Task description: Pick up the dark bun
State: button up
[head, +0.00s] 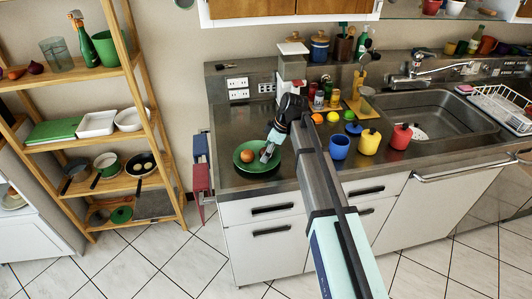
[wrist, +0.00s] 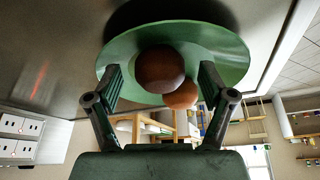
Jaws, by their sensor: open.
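A dark brown round bun (wrist: 160,68) sits on a green plate (wrist: 228,62) in the wrist view. A lighter orange-brown bun (wrist: 182,96) shows partly behind it. My gripper (wrist: 160,84) is open, its two fingers on either side of the dark bun with gaps between. In the head view the green plate (head: 245,168) stands on the left end of the counter, and one orange-brown bun (head: 247,156) shows on it. My gripper (head: 266,154) reaches down over the plate beside that bun. The dark bun is not clearly visible there, probably hidden by the gripper.
Blue (head: 340,146), yellow (head: 369,141) and red (head: 401,136) pots stand to the right on the counter. A white-and-grey appliance (head: 292,66) stands behind the plate. A sink (head: 425,108) lies further right. A wooden shelf (head: 110,75) stands at the left.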

jog(key=c, duration=1.2)
jog(key=shift+c, duration=0.2)
